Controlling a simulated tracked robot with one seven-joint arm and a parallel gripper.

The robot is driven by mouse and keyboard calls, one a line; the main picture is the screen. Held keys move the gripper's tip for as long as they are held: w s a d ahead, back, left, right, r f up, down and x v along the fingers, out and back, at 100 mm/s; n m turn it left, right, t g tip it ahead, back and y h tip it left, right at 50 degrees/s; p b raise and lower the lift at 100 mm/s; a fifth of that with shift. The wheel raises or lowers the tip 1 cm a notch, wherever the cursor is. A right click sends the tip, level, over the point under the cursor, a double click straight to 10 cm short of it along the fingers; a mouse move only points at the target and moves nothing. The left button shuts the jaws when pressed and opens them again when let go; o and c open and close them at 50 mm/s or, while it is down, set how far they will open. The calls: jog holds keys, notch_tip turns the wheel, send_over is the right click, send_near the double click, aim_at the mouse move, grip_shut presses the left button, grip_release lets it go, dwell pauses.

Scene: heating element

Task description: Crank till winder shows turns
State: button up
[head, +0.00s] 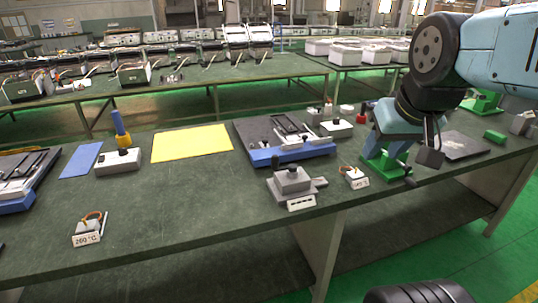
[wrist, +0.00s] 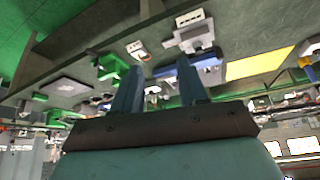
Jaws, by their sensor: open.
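A green bench fixture, which looks like the winder (head: 378,172), stands on the near bench at the right. My arm covers much of it, and I cannot make out its crank or a turns reading. In the wrist view a green fixture (wrist: 112,68) shows left of my fingers. My gripper (wrist: 160,68) is open, with two blue-grey fingers apart and nothing between them. In the head view my gripper hangs over the green fixture; its fingertips are hard to separate from it, and I cannot tell whether they touch. A small labelled block (head: 355,177) with an orange wire sits just left.
A grey block fixture (head: 292,185) and a blue-edged tray (head: 290,150) stand left of the green fixture. A yellow sheet (head: 192,143) and a block labelled 260 °C (head: 88,230) lie further left. The bench's front left is mostly clear.

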jog(key=shift+w+d, duration=0.1)
jog(key=shift+d, duration=0.1)
jog(key=shift+o, duration=0.7)
jog(key=n+t+h, duration=0.8)
jog(key=n+h, duration=0.4)
jog(key=n, duration=1.6)
send_near(273, 164)
jog(key=x, duration=1.1)
jog(key=shift+w, duration=0.1)
jog(key=shift+c, duration=0.4)
